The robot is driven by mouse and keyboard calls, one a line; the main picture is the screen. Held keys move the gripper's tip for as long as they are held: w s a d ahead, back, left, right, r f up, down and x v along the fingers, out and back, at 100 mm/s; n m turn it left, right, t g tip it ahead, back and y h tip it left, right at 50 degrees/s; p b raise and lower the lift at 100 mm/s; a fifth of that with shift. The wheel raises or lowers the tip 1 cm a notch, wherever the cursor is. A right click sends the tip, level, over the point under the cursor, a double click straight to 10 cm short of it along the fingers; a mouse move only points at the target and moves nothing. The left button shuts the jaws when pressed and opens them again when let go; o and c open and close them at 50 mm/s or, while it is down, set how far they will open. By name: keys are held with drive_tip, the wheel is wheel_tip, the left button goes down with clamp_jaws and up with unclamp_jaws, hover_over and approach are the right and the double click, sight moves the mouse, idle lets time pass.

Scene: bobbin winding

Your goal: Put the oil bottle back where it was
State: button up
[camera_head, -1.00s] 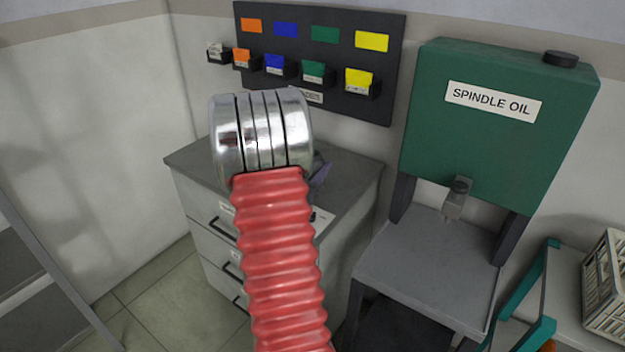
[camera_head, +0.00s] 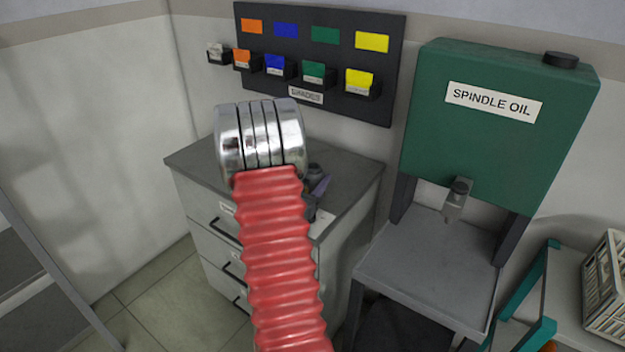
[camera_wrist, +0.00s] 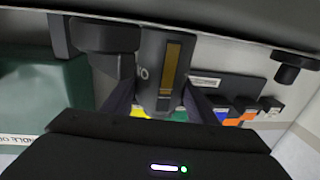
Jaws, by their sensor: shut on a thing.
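My gripper (camera_wrist: 160,100) is shut on the oil bottle (camera_wrist: 158,60), a dark grey body with an amber strip and partly visible pale lettering. The wrist view shows the scene upside down, with a finger on each side of the bottle. I cannot tell whether the bottle touches a surface. In the head view, my red ribbed arm and its silver rings hide most of the gripper and bottle. Only small dark and purple-grey parts show beside them, over the grey top of the drawer cabinet (camera_head: 355,178).
A dark wall board (camera_head: 395,60) with coloured bins is behind the cabinet. A green spindle oil tank (camera_head: 490,145) with a tap stands over a grey stand (camera_head: 425,262) at right. A crate (camera_head: 605,290) is at far right. A dark knob-like thing (camera_wrist: 290,67) shows in the wrist view.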

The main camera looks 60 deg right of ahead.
drive_tip(key=o, duration=1.5)
drive_tip(key=shift+f, duration=0.1)
drive_tip(key=a, duration=1.2)
drive_tip(key=shift+w, duration=0.15)
